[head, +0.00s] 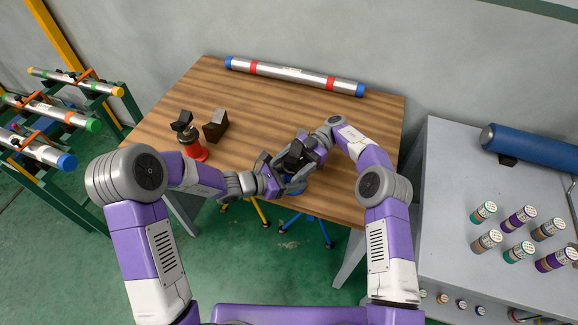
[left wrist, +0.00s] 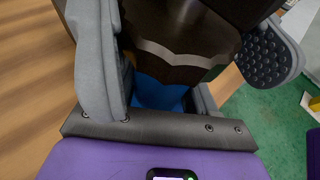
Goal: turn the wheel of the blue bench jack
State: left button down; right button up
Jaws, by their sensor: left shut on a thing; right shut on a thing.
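The blue bench jack stands near the front edge of the wooden table, between my two grippers. Its dark V-shaped head (head: 296,156) shows above the fingers, and a bit of its blue body (head: 296,186) shows below. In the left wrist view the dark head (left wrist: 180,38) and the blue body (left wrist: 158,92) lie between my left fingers. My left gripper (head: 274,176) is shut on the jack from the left. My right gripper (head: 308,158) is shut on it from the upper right. The wheel cannot be made out; the grippers hide much of the jack.
A steel pipe (head: 294,75) lies along the back of the table (head: 260,110). A grey bench (head: 445,190) with several cans is at right; a green pipe rack (head: 75,205) is at left.

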jog(key=o, duration=1)
jog(key=shift+a+m+t+y, duration=0.15)
jog(key=shift+m+t+y, duration=0.35)
jog(key=shift+t, duration=0.1)
